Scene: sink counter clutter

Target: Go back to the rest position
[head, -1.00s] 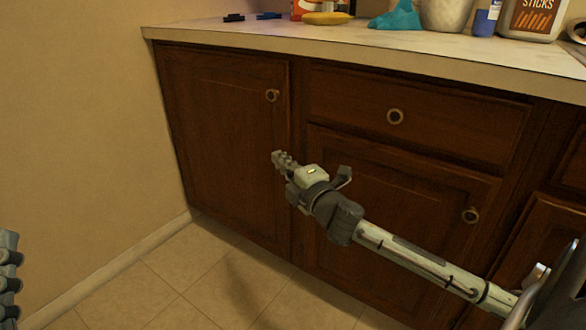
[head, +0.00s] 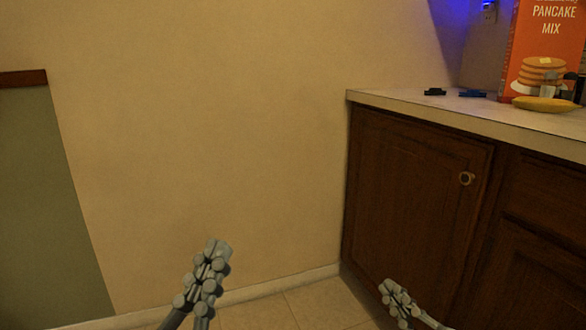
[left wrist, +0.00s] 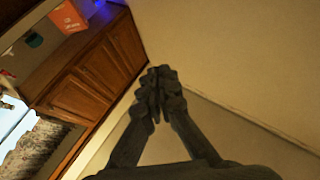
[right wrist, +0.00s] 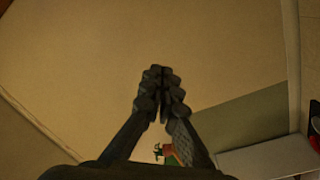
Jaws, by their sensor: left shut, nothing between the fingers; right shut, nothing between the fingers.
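My left gripper (head: 214,256) is at the bottom of the head view, left of centre, in front of the beige wall. It is shut and empty; its closed fingers also show in the left wrist view (left wrist: 158,80). My right gripper (head: 390,290) is at the bottom right of the head view, in front of the lower cabinet. It is shut and empty, with its fingers together in the right wrist view (right wrist: 160,78). Both grippers are apart from each other and touch nothing that I can see.
A counter (head: 440,112) over brown cabinets (head: 415,190) stands at the right. On it are a pancake mix box (head: 535,50), a banana (head: 545,104) and two dark clips (head: 434,92). A grey-green panel (head: 45,200) is at the left. The floor (head: 300,305) between is clear.

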